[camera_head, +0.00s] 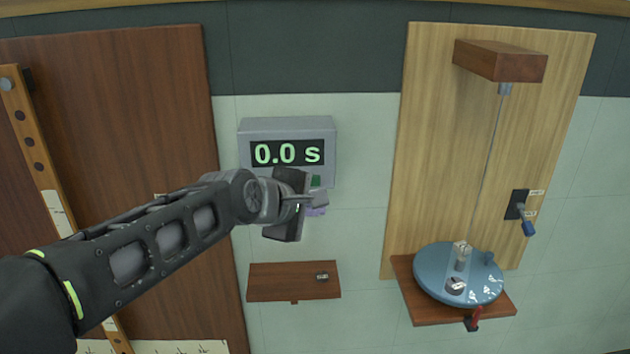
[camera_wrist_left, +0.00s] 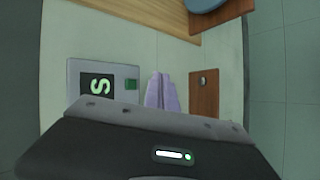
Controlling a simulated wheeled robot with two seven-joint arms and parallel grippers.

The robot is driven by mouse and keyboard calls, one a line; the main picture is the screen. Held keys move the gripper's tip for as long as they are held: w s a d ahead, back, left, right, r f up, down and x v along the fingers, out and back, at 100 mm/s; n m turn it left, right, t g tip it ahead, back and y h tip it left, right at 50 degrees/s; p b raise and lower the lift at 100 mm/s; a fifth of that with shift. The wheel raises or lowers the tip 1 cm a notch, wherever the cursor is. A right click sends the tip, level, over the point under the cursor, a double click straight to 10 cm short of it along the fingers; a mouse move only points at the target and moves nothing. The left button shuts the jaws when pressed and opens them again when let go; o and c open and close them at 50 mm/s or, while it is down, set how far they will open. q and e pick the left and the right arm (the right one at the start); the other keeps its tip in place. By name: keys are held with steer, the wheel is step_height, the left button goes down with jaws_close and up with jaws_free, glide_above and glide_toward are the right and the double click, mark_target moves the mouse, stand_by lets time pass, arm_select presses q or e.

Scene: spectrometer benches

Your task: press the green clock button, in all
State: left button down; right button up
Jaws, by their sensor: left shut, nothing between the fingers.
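The grey clock (camera_head: 286,128) on the wall reads 0.0 s in the head view. Its green button (camera_head: 315,181) shows at the lower right of its face, just beyond my left gripper (camera_head: 322,203). The left gripper is shut and empty, with its fingertips in front of and slightly below the button. In the left wrist view the green button (camera_wrist_left: 131,84) lies left of the pale purple fingertips (camera_wrist_left: 161,92), on the clock face (camera_wrist_left: 76,72). I cannot tell any contact between them; they appear apart. My right gripper is in neither view.
A small brown shelf (camera_head: 293,285) with a small dark item is below the clock. At right a wooden board (camera_head: 425,150) carries a hanging line, a blue disc (camera_head: 432,278) and a blue-handled switch (camera_head: 528,228). A dark wood panel (camera_head: 130,120) stands left.

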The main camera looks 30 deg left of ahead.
mark_target(313, 186)
arm_select(q)
steer(key=w+a+p, duration=0.1)
steer(key=w+a, duration=0.2)
steer(key=w, duration=0.2)
steer(key=shift+w, duration=0.15)
steer(key=shift+w+a, duration=0.1)
steer(key=shift+a, duration=0.05)
stand_by(1.9)
steer(key=shift+w+a+p, duration=0.15)
steer(key=shift+w+p, duration=0.15)
steer(key=shift+p, duration=0.05)
steer(key=shift+w+a, duration=0.25)
steer(key=shift+w, duration=0.15)
stand_by(0.7)
steer(key=shift+s+d, duration=0.45)
steer(key=shift+s, duration=0.35)
stand_by(0.3)
steer(key=s+d, duration=0.1)
steer(key=s, duration=0.2)
steer(key=s+d, duration=0.1)
steer(key=shift+s+d+b, duration=0.2)
steer(key=shift+d+b, duration=0.1)
steer(key=shift+b, duration=0.1)
